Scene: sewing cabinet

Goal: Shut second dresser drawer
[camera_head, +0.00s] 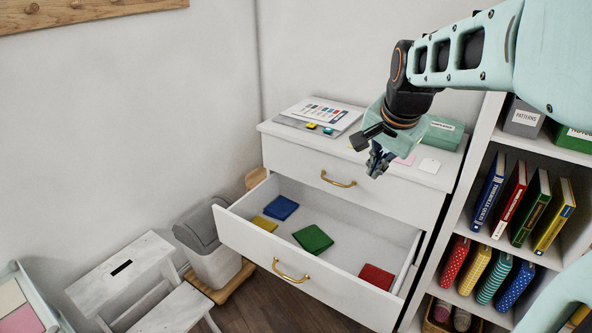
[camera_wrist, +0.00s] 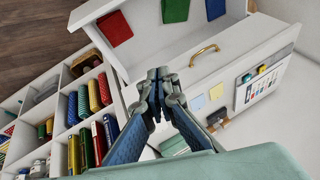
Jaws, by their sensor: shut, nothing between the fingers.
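The white dresser (camera_head: 448,186) stands against the wall, with its second drawer (camera_head: 258,244) pulled well out. Folded blue (camera_head: 281,207), yellow (camera_head: 264,224), green (camera_head: 313,239) and red (camera_head: 376,276) cloths lie inside it. The drawer's brass handle (camera_head: 291,272) is on its front. The drawer above, with its own brass handle (camera_head: 338,180), is closed. My gripper (camera_head: 377,165) is shut and empty, in front of the dresser's upper right part and above the open drawer's rear. In the wrist view my gripper (camera_wrist: 157,76) shows with its fingers together, apart from the upper drawer's handle (camera_wrist: 204,54).
A bookshelf (camera_head: 484,152) with several books and fabric rolls stands close on the right. A grey bin (camera_head: 205,240) and a white step stool (camera_head: 122,270) stand left of the drawer. Papers (camera_head: 322,116) and a green box (camera_head: 442,133) lie on the dresser top.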

